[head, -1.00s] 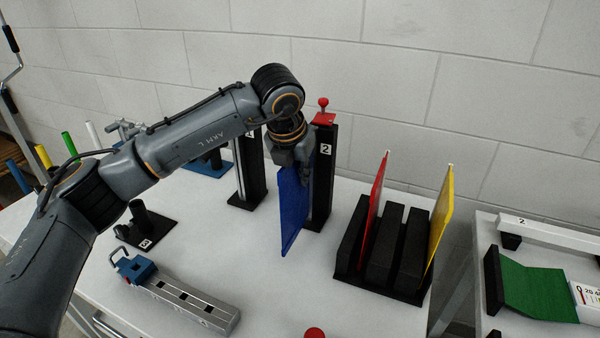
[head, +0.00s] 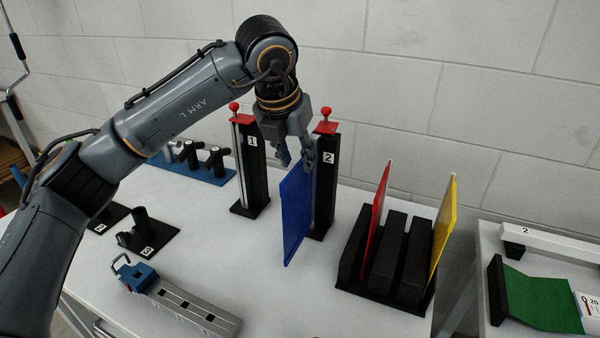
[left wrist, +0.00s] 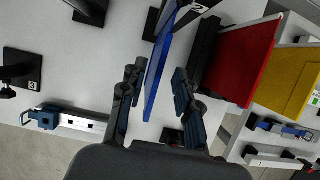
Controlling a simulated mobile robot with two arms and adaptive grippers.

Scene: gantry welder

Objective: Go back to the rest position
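My left gripper (head: 296,160) is open just above the blue plate (head: 297,215) in the head view. The blue plate stands upright beside the black post labelled 2 (head: 326,185). In the left wrist view the open fingers (left wrist: 153,88) lie on either side of the blue plate (left wrist: 157,72), with a gap on both sides. My right gripper is in neither view.
A black rack (head: 382,286) holds a red plate (head: 376,215) and a yellow plate (head: 441,235) to the right. The post labelled 1 (head: 252,170) stands to the left. A grey bar with a blue clamp (head: 185,308) lies in front. A second table carries a green sheet (head: 540,297).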

